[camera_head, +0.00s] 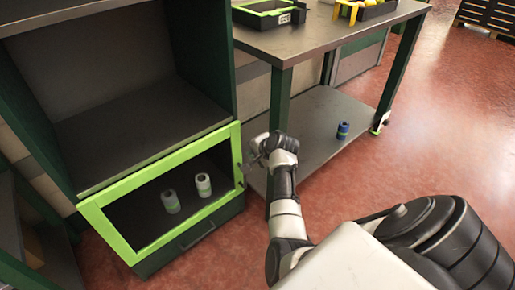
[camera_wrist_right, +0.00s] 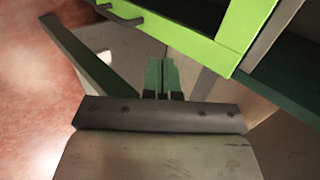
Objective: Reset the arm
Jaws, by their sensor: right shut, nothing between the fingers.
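My right arm reaches up the middle of the head view. Its gripper (camera_head: 256,150) is beside the right edge of the bright green door frame (camera_head: 122,247) of the cabinet. I cannot tell whether it touches the frame. In the right wrist view the gripper's two fingers (camera_wrist_right: 161,75) are together, shut and empty. The green frame (camera_wrist_right: 205,50) lies just beyond the fingers there, across the top. My left gripper is in neither view.
Two small cans (camera_head: 171,201) (camera_head: 203,185) stand inside the cabinet's lower compartment. A table (camera_head: 300,42) at the upper right carries a green-edged tray (camera_head: 262,11). A blue can (camera_head: 343,130) stands on its low shelf (camera_head: 318,118). Red floor at the right is open.

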